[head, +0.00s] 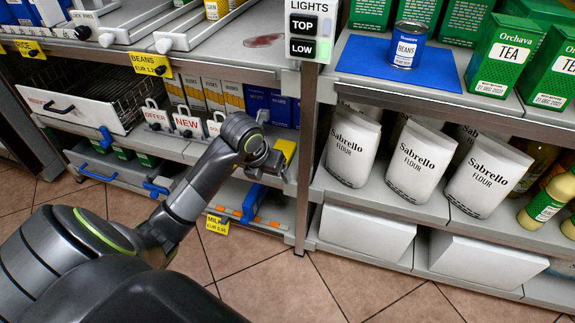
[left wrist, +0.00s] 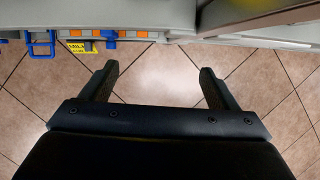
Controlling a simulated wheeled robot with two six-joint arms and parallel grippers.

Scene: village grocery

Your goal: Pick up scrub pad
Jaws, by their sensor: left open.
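My left gripper (left wrist: 157,76) is open in the left wrist view, with only floor tiles showing between its fingers. In the head view my left arm reaches to the front of the middle shelf, and its wrist hides the fingertips. A yellow block (head: 286,149), perhaps the scrub pad, shows partly behind the wrist on that shelf, beside the post. I cannot tell for sure what it is. A blurred yellow patch (left wrist: 243,69) shows at the shelf edge in the left wrist view, right of the fingers. My right gripper is not in view.
A metal post (head: 304,150) stands just right of my wrist. White flour bags (head: 352,146) fill the shelf to the right. Small signs (head: 188,122) and boxes stand left of my wrist. A blue handle (head: 252,204) sticks out below. A reddish smear (head: 263,41) marks the upper shelf.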

